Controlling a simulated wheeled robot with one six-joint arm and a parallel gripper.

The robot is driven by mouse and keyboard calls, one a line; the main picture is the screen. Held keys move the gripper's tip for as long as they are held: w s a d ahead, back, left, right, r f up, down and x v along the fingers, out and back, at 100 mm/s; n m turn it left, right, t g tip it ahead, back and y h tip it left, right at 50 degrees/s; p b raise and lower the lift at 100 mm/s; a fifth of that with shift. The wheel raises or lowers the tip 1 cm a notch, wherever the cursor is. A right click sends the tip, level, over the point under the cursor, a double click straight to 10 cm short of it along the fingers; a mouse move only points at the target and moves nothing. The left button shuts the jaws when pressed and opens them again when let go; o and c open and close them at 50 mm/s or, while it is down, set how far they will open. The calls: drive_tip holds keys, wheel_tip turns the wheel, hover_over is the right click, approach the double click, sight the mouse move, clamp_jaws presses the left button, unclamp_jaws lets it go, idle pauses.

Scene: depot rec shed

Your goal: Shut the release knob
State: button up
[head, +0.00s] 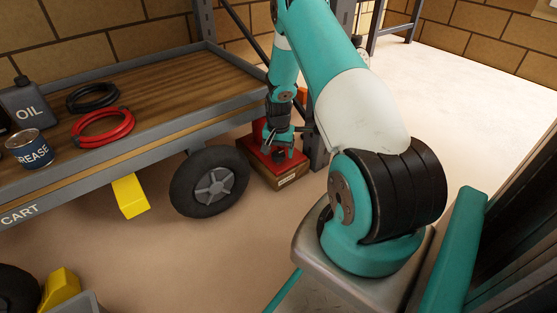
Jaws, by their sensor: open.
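A low box with a red top (293,163) and a brown, labelled front stands on the floor right of the cart's wheel. A small dark round piece (278,155), which looks like the release knob, sits on the red top. My gripper (278,146) points down right over it from above, with its jaws open. The fingers are small and dark here, so I cannot tell whether they touch the knob or stand around it. My wrist hides part of the box's back.
The cart (180,85) carries an oil can (28,108), a grease tin (29,148), and black (92,97) and red (102,127) coils. Its wheel (210,182) stands close left of the box. Yellow chocks (130,196) show at left.

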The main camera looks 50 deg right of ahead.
drive_tip(key=shift+f, duration=0.6)
drive_tip(key=c, duration=0.9)
